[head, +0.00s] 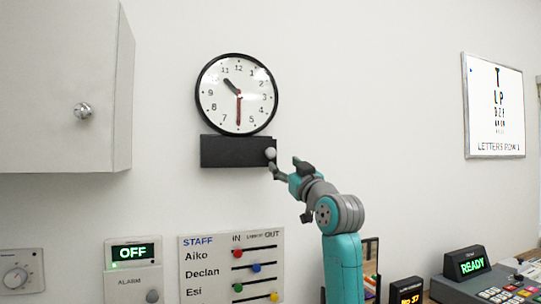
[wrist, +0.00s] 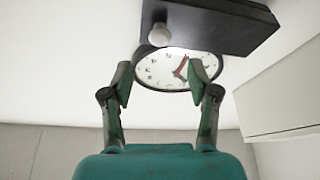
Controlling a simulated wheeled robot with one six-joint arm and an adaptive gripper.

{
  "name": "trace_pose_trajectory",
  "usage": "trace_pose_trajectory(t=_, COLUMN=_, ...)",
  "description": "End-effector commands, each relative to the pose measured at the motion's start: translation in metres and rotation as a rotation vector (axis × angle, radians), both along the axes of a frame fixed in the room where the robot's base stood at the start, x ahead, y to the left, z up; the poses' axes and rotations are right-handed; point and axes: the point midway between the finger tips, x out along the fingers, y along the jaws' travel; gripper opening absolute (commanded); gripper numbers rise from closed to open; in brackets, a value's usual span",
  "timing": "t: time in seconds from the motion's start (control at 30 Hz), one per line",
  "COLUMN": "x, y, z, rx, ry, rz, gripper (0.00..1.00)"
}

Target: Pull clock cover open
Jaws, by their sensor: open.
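A round wall clock (head: 222,100) with a black rim and white face hangs on the wall; it also shows in the wrist view (wrist: 155,70). Just below it in the head view is a black rectangular panel (head: 228,152) with a pale round knob (head: 270,153) near its right end. The panel (wrist: 220,25) and knob (wrist: 160,34) show at the top of the wrist view. My gripper (head: 284,166) is open and empty, close to the knob at its lower right. In the wrist view the knob lies beyond the open fingertips (wrist: 161,74), not between them.
A grey cabinet (head: 60,85) with a round knob juts out at the left. A staff board (head: 230,270) and an alarm box (head: 133,268) reading OFF are on the wall below. The wall around the clock is clear.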

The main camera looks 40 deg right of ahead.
Motion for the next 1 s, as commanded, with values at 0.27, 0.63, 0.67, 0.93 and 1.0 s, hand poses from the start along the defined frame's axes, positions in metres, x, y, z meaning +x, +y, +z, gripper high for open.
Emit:
trace_pose_trajectory(t=0.27, x=0.046, y=-0.008, z=0.019, rx=0.002, ry=0.000, rz=0.002, gripper=0.60)
trace_pose_trajectory(t=0.63, x=0.082, y=-0.015, z=0.034, rx=0.001, ry=-0.001, rz=0.001, gripper=0.60)
trace_pose_trajectory(t=0.67, x=0.083, y=-0.016, z=0.034, rx=0.001, ry=-0.001, rz=0.001, gripper=0.60)
trace_pose_trajectory(t=0.93, x=0.084, y=-0.016, z=0.034, rx=0.001, ry=-0.001, rz=0.001, gripper=0.60)
trace_pose_trajectory(t=1.0, x=0.084, y=-0.016, z=0.034, rx=0.001, ry=-0.001, rz=0.001, gripper=0.52)
